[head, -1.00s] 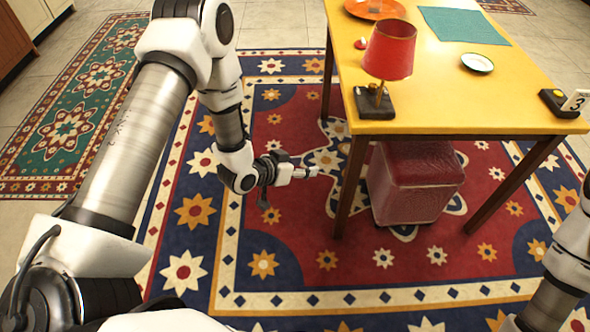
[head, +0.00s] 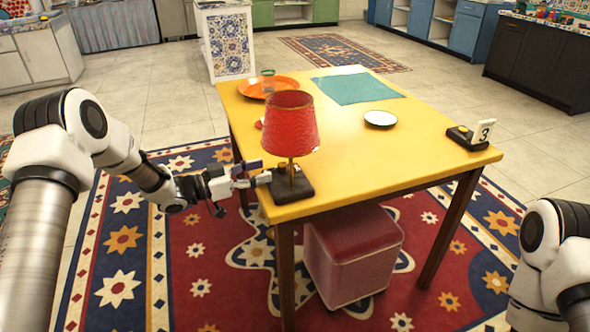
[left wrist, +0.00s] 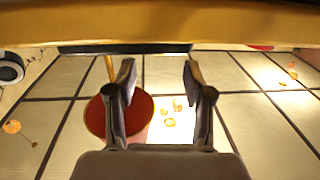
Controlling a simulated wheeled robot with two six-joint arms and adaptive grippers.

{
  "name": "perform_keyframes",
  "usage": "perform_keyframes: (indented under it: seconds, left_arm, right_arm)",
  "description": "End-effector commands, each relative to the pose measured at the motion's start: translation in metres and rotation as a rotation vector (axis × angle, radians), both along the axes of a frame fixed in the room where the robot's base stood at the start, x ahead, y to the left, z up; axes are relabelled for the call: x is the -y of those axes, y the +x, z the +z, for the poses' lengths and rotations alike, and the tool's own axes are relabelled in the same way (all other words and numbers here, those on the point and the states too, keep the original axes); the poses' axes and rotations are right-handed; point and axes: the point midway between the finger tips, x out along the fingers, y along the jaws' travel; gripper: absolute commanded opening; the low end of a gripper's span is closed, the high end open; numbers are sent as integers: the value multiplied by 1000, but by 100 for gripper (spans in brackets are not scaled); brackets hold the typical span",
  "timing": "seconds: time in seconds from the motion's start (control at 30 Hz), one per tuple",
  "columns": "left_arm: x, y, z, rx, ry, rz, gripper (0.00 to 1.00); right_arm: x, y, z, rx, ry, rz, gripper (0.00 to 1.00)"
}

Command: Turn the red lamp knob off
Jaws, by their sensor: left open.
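The red-shaded lamp (head: 289,125) stands upright on its dark square base (head: 297,187) at the near left corner of the yellow table. A brass post joins shade and base. My left gripper (head: 257,173) is open and level just left of the base, its fingertips close to it; I cannot tell whether they touch. In the left wrist view the open left gripper (left wrist: 160,88) has nothing between its fingers, and the red shade (left wrist: 112,116) shows behind the left finger, with the picture upside down. I cannot make out the lamp's knob. My right gripper is not in view.
A red stool (head: 352,255) stands underneath. The table's middle is clear.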

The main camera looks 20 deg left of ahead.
Motion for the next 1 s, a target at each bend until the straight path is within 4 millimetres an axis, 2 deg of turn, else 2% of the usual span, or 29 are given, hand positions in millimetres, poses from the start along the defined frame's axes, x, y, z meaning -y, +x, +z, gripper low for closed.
perform_keyframes:
  seconds: [0.3, 0.4, 0.67, 0.7, 0.83, 1.0]
  left_arm:
    - [44, 35, -3, -3, 3, -1, 52]
    - [54, 43, -2, -5, 1, 1, 52]
    - [57, 46, -2, -5, 0, 3, 52]
    - [57, 46, -2, -5, 0, 3, 48]
    - [57, 46, -2, -5, 0, 3, 2]
    - [57, 46, -2, -5, 0, 3, 0]
  right_arm:
    - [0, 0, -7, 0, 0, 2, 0]
    - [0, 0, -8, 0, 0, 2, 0]
    - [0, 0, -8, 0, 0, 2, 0]
    - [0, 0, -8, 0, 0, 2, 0]
    - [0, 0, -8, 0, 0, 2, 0]
    - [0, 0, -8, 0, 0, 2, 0]
